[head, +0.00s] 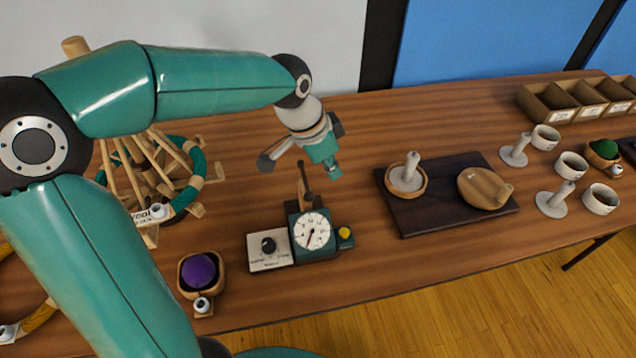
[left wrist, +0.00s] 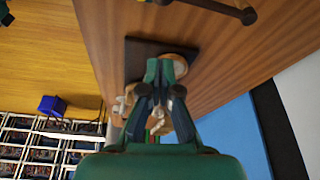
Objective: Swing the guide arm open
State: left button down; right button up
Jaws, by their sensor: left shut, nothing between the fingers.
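The guide arm (head: 303,178) is a thin dark rod rising from the top of the teal meter (head: 294,236), which has a white dial and a yellow button. A dark rod with a round end (left wrist: 220,8) at the top of the left wrist view looks like the same arm. My left gripper (head: 334,170) is shut and empty, above the table, just right of the guide arm in the head view. It appears apart from the rod. Its closed fingers also show in the left wrist view (left wrist: 164,75). My right gripper is not in view.
A dark board (head: 424,215) with a wooden dish and a lid lies to the right. A purple ball in a wooden bowl (head: 184,287) sits left of the meter. A wooden yarn winder (head: 193,188) stands behind my left arm. Cups and trays (head: 537,113) fill the right end.

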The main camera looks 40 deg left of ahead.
aim_at(305, 180)
pick_arm(q)
jog(key=s+f, duration=0.1)
jog(key=f, duration=0.1)
jog(key=s+a+f, duration=0.1)
jog(key=f, duration=0.1)
jog(key=shift+s+a+p, duration=0.2)
jog(key=shift+p, duration=0.15)
jog(key=shift+d, duration=0.1)
